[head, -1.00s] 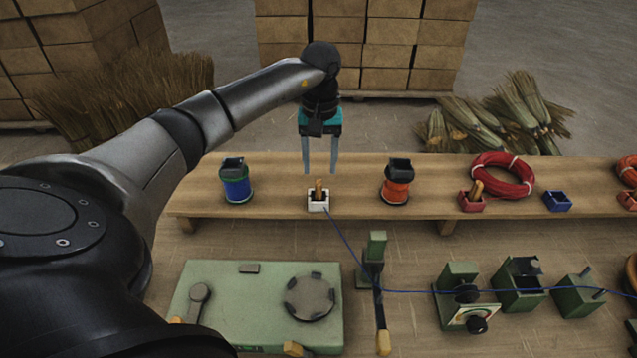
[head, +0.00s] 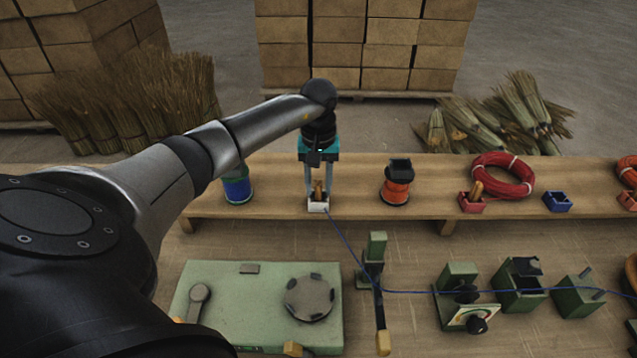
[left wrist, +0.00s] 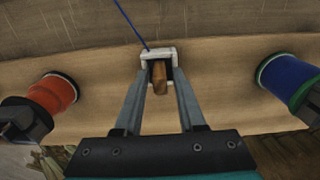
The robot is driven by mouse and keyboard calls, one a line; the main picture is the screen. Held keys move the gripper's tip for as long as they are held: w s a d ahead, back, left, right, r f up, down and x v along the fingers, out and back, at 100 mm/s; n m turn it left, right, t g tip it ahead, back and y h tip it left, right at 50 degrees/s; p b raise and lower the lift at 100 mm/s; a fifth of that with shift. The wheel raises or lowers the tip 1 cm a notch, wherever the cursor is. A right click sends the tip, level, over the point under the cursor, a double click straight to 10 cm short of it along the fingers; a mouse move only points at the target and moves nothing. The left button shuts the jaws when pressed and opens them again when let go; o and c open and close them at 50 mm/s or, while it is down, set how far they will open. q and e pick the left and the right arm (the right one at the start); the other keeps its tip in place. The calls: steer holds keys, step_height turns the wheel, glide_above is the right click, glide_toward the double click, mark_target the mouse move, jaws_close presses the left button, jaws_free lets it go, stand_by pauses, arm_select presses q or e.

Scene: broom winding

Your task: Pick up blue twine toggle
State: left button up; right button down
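The blue twine toggle (head: 318,188) is a small wooden peg standing in a white holder (head: 317,207) on the wooden bench. Blue twine (head: 345,243) runs from it down and right to the green machines. My left gripper (head: 320,191) points down at the holder with its two fingers apart, one on each side of the toggle. In the left wrist view the toggle (left wrist: 159,80) lies between the open fingers (left wrist: 160,88), with a gap on both sides. My right gripper is not in view.
A blue spool (head: 237,188) stands left of the holder and an orange spool (head: 396,184) right of it. Farther right are a red holder (head: 471,204), a red coil (head: 503,176) and a blue holder (head: 557,202). Green machines (head: 259,305) fill the front.

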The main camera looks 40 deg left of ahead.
arm_select(q)
jaws_close()
steer(key=shift+r, duration=0.1)
stand_by(0.4)
